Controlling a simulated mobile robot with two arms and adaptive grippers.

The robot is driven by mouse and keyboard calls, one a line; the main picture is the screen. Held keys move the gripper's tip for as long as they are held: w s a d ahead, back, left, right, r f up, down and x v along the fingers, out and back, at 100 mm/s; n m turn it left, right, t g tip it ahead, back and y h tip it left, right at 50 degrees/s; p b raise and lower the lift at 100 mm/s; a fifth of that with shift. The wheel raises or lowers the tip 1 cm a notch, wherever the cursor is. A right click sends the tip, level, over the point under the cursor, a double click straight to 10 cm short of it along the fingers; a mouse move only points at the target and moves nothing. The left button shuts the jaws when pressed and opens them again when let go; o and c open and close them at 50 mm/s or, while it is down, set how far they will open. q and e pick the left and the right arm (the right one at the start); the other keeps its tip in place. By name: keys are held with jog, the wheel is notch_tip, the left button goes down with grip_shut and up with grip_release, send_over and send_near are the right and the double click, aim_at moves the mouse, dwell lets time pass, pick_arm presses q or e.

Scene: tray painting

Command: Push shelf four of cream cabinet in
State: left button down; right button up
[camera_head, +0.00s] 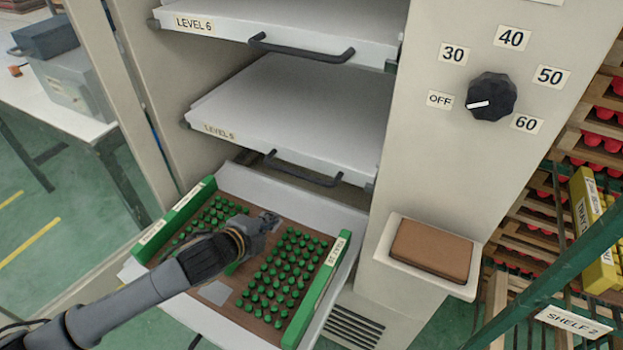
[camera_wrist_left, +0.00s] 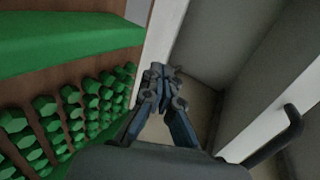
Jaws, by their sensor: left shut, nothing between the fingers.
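The cream cabinet (camera_head: 390,170) has a low shelf (camera_head: 345,222) standing out toward me, below a shelf labelled like level 5 (camera_head: 290,110). I take this low shelf to be shelf four; its own label does not show. On it sits a brown tray (camera_head: 236,278) with green side rails and rows of green pegs. My left gripper (camera_head: 269,219) is shut and empty, above the rear middle of the tray. In the left wrist view the shut fingertips (camera_wrist_left: 163,76) point past the tray's pegs toward the cabinet's interior. I cannot tell whether they touch anything. My right gripper is not in view.
The level 5 handle (camera_head: 303,172) hangs just above and behind the left gripper. Level 6 (camera_head: 270,28) is above it. A dial (camera_head: 492,97) and a brown-topped ledge (camera_head: 432,250) are on the cabinet's right. A rack (camera_head: 565,130) stands at right, a table (camera_head: 60,110) at left.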

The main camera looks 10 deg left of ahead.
pick_arm(q)
jog(key=shift+w+d+f, duration=0.1)
jog(key=shift+w, duration=0.2)
jog(key=shift+w+d+f, duration=0.1)
jog(key=shift+w+f, duration=0.05)
jog(key=shift+w, duration=0.2)
jog(key=b, duration=0.2)
send_near(304, 193)
jog(key=f, duration=0.3)
jog(key=shift+w+d+f, duration=0.2)
jog(key=shift+w, duration=0.15)
jog(key=w, duration=0.2)
jog(key=w+d, duration=0.1)
jog(key=w, duration=0.1)
jog(key=shift+d+f+b, duration=0.15)
jog(key=shift+d+b, duration=0.05)
jog(key=shift+b, duration=0.2)
jog(key=shift+w+d, duration=0.1)
jog(key=shift+w, duration=0.1)
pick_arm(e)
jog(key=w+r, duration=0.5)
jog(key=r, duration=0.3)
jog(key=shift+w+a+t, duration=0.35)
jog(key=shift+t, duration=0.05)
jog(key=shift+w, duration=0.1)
